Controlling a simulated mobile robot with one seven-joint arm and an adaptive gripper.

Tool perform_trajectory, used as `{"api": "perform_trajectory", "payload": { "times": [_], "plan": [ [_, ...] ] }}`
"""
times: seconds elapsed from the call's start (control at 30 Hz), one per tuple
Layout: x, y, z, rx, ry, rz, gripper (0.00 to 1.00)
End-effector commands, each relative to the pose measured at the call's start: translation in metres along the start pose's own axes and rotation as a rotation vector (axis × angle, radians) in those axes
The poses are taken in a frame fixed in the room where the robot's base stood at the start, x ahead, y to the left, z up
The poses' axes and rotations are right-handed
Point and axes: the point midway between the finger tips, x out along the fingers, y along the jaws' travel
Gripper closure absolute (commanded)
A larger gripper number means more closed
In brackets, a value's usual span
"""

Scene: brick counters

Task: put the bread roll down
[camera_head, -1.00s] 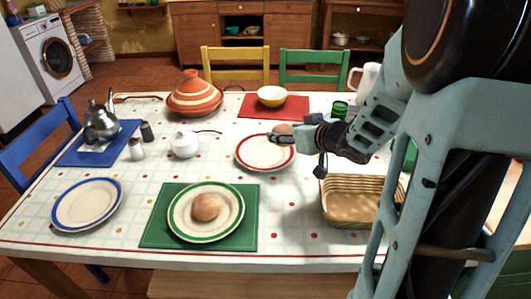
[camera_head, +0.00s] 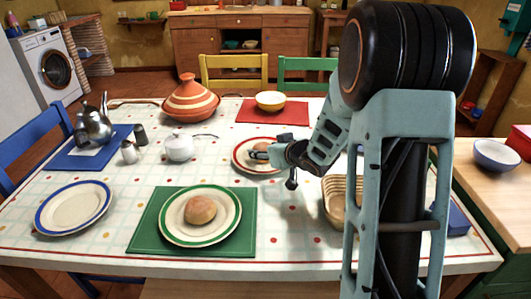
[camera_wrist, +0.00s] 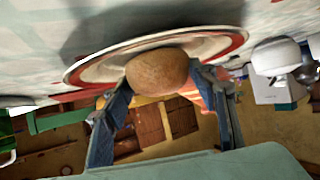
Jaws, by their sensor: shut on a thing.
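A tan bread roll (camera_wrist: 157,70) is between the two fingers of my gripper (camera_wrist: 163,88) in the wrist view. In the head view my gripper (camera_head: 260,153) is low over the red-rimmed plate (camera_head: 240,164), and the roll is mostly hidden by the fingers. In the wrist view the red-rimmed plate (camera_wrist: 90,72) lies right against the roll's far side. I cannot tell whether the roll touches it. Another roll (camera_head: 201,210) rests on the green-rimmed plate (camera_head: 172,229), on a green placemat (camera_head: 146,232).
A wicker basket (camera_head: 333,207) stands right of the plate, partly behind my arm. A white sugar pot (camera_head: 179,148), orange-striped tagine (camera_head: 190,102) and yellow bowl (camera_head: 271,101) stand nearby. An empty blue-rimmed plate (camera_head: 74,207) is at the left.

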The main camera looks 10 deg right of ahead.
Motion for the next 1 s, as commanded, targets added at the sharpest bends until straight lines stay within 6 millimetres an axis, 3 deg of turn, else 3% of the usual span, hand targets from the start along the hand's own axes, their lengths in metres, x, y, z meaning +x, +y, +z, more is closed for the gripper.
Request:
{"api": "perform_trajectory", "payload": {
  "times": [0.27, 0.3, 0.43, 0.8, 1.0],
  "plan": [
    [0.001, 0.0, 0.003, 0.001, 0.0, 0.0, 0.65],
    [0.001, 0.0, 0.002, 0.0, 0.0, 0.0, 0.45],
    [0.001, 0.0, 0.002, 0.0, 0.0, 0.0, 0.3],
    [-0.002, 0.0, -0.003, 0.0, 0.001, 0.0, 0.29],
    [-0.034, 0.001, -0.005, 0.001, 0.002, 0.002, 0.29]
  ]
}}
